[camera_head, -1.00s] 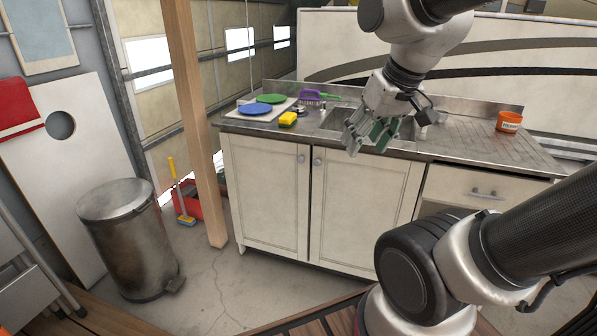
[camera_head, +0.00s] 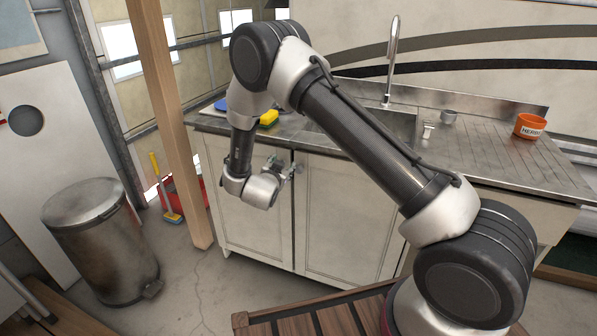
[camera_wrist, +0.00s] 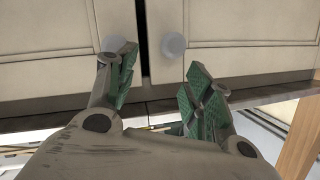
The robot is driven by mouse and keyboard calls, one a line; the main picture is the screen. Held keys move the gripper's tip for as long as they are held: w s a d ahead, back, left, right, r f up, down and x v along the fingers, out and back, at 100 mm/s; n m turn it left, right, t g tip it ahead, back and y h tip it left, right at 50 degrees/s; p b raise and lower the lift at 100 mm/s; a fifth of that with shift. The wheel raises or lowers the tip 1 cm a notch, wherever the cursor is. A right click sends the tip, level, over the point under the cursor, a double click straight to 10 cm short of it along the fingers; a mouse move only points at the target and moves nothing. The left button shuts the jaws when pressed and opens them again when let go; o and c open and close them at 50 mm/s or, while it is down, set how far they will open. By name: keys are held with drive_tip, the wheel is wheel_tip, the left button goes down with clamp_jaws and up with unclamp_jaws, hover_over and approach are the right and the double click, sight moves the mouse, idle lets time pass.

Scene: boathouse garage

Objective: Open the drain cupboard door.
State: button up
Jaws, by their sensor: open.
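The drain cupboard under the sink has two cream doors, the left door (camera_head: 237,222) and the right door (camera_head: 345,222). They look closed, with a dark gap between them. My gripper (camera_head: 284,167) is at the upper middle of the doors. In the wrist view, which looks upside down, my gripper (camera_wrist: 158,62) is open and empty. One round knob (camera_wrist: 173,45) lies between the finger lines, just beyond the tips; the other knob (camera_wrist: 115,45) is partly behind the left fingertip. I cannot tell whether a finger touches either knob. My forearm hides part of the doors.
A wooden post (camera_head: 172,130) and a metal bin (camera_head: 100,240) stand left. Floor before the left door is clear.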

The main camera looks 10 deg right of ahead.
sight(298, 171)
drive_tip(key=s+d+f+m+h, duration=0.1)
drive_tip(key=s+d+f+h, duration=0.1)
drive_tip(key=s+f+h, duration=0.25)
drive_tip(key=shift+t, duration=0.4)
drive_tip(key=x, duration=0.7)
drive_tip(key=shift+w+d+r, duration=0.15)
drive_tip(key=shift+r, duration=0.25)
drive_tip(key=shift+c, duration=0.2)
clamp_jaws()
